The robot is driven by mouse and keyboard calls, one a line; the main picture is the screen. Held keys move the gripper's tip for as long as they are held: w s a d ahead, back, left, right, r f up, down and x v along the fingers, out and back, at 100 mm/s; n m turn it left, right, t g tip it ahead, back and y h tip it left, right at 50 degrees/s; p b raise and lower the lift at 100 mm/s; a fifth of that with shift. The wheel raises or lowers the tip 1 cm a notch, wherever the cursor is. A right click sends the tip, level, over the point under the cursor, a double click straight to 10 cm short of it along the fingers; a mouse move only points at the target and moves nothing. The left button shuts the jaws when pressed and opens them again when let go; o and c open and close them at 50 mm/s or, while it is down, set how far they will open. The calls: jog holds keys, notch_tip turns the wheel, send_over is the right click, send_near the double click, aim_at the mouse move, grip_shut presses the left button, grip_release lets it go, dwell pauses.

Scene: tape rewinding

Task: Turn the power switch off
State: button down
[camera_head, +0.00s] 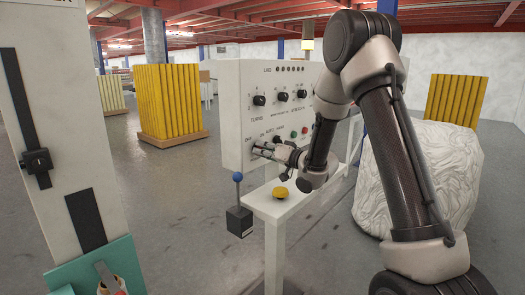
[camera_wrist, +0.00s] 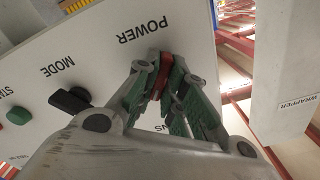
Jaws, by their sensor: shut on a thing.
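The white control panel (camera_head: 240,85) stands upright in the middle of the head view. My gripper (camera_head: 258,149) reaches its lower left part. In the wrist view, where the panel shows turned over, my gripper (camera_wrist: 164,85) has its green-padded fingers closed around the red power switch (camera_wrist: 163,62) beside the POWER label. Most of the switch is hidden between the fingers, so its exact setting cannot be told. In the head view my gripper covers the switch.
The black mode switch (camera_wrist: 70,101) and a green button (camera_wrist: 18,116) sit close to my gripper. A yellow mushroom button (camera_head: 280,193) and a blue-knobbed lever (camera_head: 238,177) are just below the arm. A wrapped white bale (camera_head: 420,180) stands at the right.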

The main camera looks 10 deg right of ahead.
jog(key=shift+n, duration=8.1)
jog(key=c, duration=1.5)
grip_release()
jog(key=shift+w+a, duration=0.1)
jog(key=v, duration=1.2)
